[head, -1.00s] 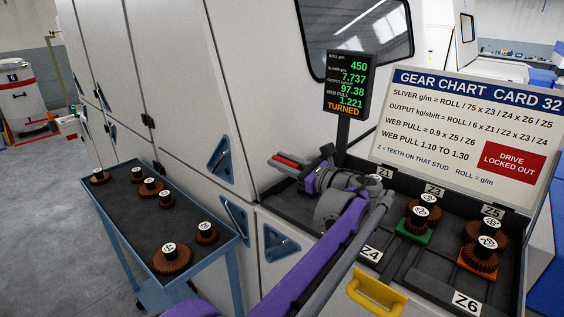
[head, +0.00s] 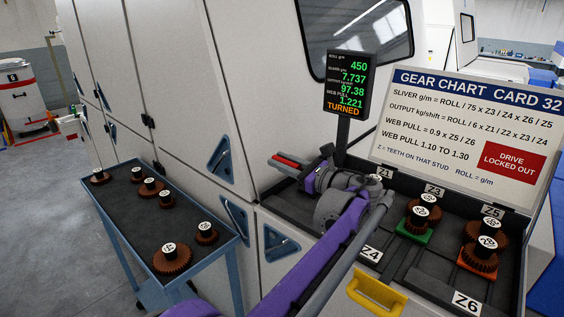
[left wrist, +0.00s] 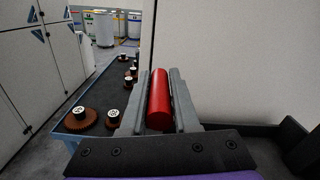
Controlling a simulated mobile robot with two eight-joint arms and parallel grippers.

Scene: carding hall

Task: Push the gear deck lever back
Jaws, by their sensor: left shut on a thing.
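The red grip of the gear deck lever (head: 288,159) shows at the back left end of the gear deck (head: 285,206), beside the white machine wall. My left gripper (head: 284,164) reaches across the deck and is shut on this grip. In the left wrist view the red lever grip (left wrist: 158,101) lies between the two grey fingers of my left gripper (left wrist: 159,95). The lever's lower part is hidden by my arm and gripper. My right gripper is not in view.
The display (head: 346,84) reads TURNED. A gear chart (head: 465,115) stands behind the deck. Brown gears (head: 423,212) sit on deck studs, some on green and orange pieces. A yellow handle (head: 377,293) is at the front. A blue cart (head: 120,200) with several gears stands left.

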